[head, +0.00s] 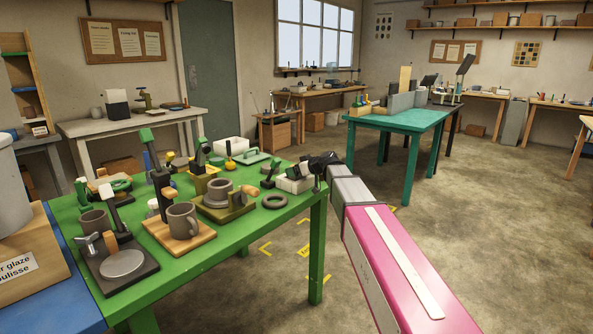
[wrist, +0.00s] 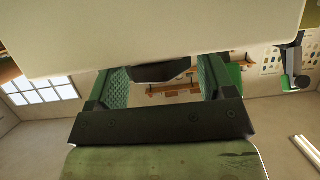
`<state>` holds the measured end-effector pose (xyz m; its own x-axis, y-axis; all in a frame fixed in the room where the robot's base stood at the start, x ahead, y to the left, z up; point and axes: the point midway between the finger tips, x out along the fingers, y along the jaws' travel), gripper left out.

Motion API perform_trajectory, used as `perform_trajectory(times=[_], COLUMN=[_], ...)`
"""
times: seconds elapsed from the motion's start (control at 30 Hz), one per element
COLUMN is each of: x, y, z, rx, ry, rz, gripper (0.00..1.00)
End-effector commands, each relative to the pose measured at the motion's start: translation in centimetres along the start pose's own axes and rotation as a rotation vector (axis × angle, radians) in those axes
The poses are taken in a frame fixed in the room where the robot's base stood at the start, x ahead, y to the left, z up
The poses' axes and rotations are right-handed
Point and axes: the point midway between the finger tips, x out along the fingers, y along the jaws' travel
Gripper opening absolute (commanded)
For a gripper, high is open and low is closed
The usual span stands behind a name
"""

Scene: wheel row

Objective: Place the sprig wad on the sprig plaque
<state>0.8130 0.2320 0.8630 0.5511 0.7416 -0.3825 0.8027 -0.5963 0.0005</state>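My gripper (head: 322,165) is a small dark shape over the far right corner of the green table, near a pale block (head: 295,184). In the wrist view, its two green textured finger pads stand well apart (wrist: 165,85). Background shows between them, and I see no held object there. A dark piece shows at the upper part of that gap; I cannot tell what it is. I cannot pick out the sprig wad or the sprig plaque with certainty among the small items on the table.
A teal table (head: 400,120) stands behind. Floor to the right is clear.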

Motion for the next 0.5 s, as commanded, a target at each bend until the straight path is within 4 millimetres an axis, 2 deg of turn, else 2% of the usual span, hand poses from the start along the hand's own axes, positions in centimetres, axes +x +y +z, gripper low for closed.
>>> perform_trajectory(times=[0.27,0.5], x=[-0.1,-3.7], y=[0.0,0.0], z=[0.1,0.1], rx=[0.0,0.0], ry=[0.0,0.001], rz=[0.0,0.002], gripper=[0.76,0.76])
